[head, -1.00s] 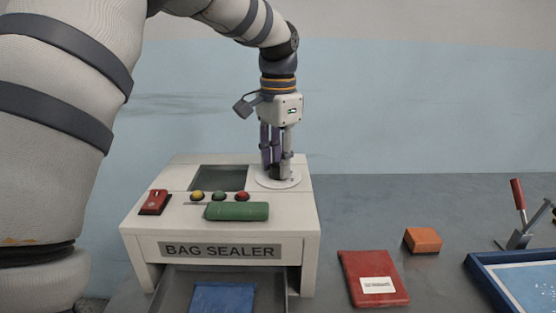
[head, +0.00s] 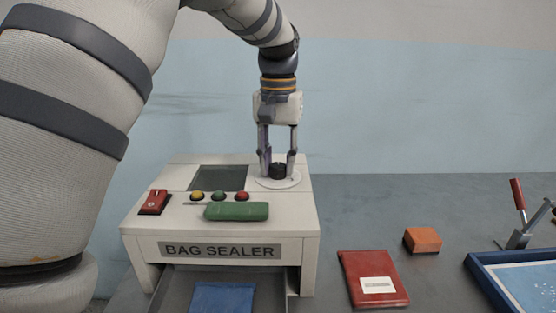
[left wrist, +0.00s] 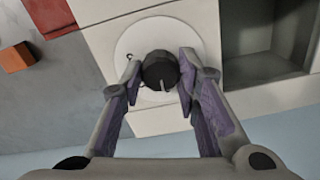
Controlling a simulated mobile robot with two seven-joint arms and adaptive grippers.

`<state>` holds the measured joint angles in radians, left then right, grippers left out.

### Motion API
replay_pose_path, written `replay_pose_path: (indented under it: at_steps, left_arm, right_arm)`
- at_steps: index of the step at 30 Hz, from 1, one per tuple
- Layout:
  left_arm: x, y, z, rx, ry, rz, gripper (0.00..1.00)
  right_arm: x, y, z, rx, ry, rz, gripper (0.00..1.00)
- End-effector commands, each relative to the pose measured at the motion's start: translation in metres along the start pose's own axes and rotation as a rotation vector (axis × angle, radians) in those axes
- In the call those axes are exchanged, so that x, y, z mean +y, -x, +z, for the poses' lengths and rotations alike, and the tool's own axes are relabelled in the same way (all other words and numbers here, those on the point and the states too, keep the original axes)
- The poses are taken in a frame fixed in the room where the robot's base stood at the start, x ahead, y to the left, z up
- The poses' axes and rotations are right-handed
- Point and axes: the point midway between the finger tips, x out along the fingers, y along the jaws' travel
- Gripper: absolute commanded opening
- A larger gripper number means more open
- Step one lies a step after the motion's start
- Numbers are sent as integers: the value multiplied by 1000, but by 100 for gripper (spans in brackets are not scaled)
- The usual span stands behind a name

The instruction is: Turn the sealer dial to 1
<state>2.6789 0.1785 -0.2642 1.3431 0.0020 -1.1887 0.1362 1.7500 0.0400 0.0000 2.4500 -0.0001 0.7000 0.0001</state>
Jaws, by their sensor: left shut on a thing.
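The bag sealer (head: 218,215) is a white box with a black sealer dial (head: 278,170) on a round white plate (head: 263,183) at its top right. My left gripper (head: 278,165) points straight down at the dial and is shut on it, one finger on each side. In the left wrist view the dial (left wrist: 160,71) sits between the fingertips, and its pale pointer line points toward the bottom of the picture. A dark mark shows on the plate left of the dial. The other markings are hidden or too small to read. My right gripper is not in view.
On the sealer are a red switch (head: 155,202), several coloured buttons and a green bar (head: 237,211). An open drawer below holds a blue packet (head: 223,298). A red packet (head: 374,278), an orange block (head: 422,240) and a blue-rimmed tray (head: 487,285) lie to the right.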

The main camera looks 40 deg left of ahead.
Motion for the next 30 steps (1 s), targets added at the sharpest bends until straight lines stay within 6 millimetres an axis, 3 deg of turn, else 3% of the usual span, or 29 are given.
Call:
replay_pose_path:
  at_steps: [18,19,21,30]
  left_arm:
    - [0,1,0,3,38,0,1]
    - [0,1,0,3,38,1,34]
    - [0,1,0,3,38,0,49]
    - [0,2,0,1,37,0,49]
  right_arm:
    - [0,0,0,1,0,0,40]
    - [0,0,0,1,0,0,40]
    - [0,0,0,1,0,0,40]
    - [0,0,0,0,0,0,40]
